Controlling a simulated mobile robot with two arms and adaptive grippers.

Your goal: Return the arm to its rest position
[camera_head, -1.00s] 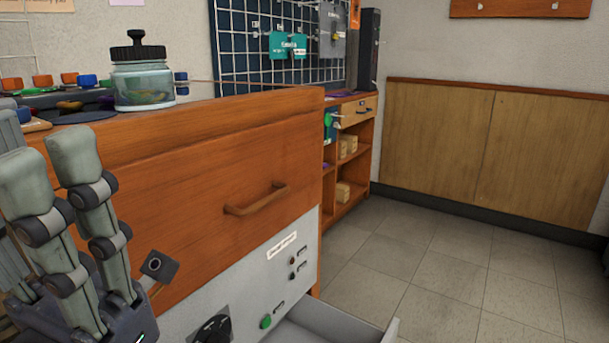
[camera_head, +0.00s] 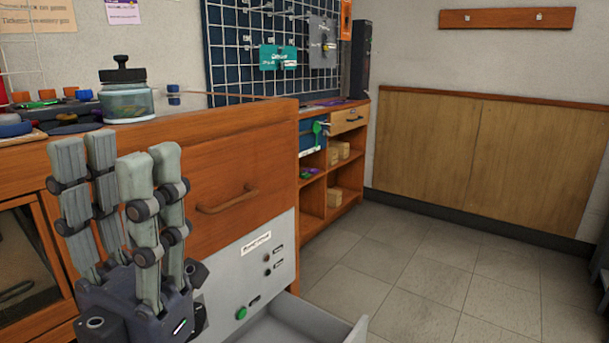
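My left gripper (camera_head: 117,162) is at the lower left of the head view, with its grey-green fingers pointing up. The fingers stand apart with nothing between them, so it is open and empty. It is in front of the wooden bench (camera_head: 235,165), left of the bench's drawer handle (camera_head: 228,199). From this angle I cannot tell how far it is from the bench front. My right gripper is not in view.
A jar with a black lid (camera_head: 126,103) stands on the bench top behind the gripper. A grey drawer (camera_head: 345,332) is open at the bottom, below a grey panel with a green button (camera_head: 241,313). A low shelf (camera_head: 325,215) stands beyond. The tiled floor (camera_head: 425,275) at right is clear.

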